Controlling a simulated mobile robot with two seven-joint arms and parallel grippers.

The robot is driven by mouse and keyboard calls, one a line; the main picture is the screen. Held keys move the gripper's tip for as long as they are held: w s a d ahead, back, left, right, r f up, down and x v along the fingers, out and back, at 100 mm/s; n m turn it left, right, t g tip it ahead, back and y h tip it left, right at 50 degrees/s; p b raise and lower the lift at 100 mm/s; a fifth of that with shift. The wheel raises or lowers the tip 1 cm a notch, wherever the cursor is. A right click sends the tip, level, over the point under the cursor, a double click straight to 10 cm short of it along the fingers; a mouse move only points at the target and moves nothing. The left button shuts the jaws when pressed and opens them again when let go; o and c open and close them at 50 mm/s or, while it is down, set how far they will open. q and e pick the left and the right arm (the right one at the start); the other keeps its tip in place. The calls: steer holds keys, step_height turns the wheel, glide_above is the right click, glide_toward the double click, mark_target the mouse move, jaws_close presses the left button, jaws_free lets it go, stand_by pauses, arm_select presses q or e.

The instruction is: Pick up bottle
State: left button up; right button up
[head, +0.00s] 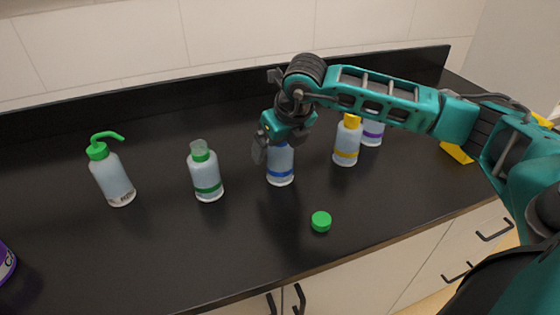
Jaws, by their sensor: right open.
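Several translucent bottles stand upright on the black counter (240,240). A bottle with a blue band (280,165) stands in the middle, its top hidden by my right gripper. My right gripper (265,150) is open and points down at the top of this bottle; I cannot tell whether it touches it. A bottle with a green band (207,175) is to its left. A bottle with a yellow band (347,143) and a bottle with a purple band (372,132) are to its right. My left gripper is out of view.
A wash bottle with a green bent spout (111,178) stands at the left. A loose green cap (321,221) lies near the front edge. A purple-marked container (6,263) is cut off at the left. A yellow object (457,152) sits at the right, partly behind my arm.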

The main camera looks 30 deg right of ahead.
steer(key=c, duration=1.2)
steer(key=shift+c, duration=0.6)
steer(key=shift+r, duration=0.2)
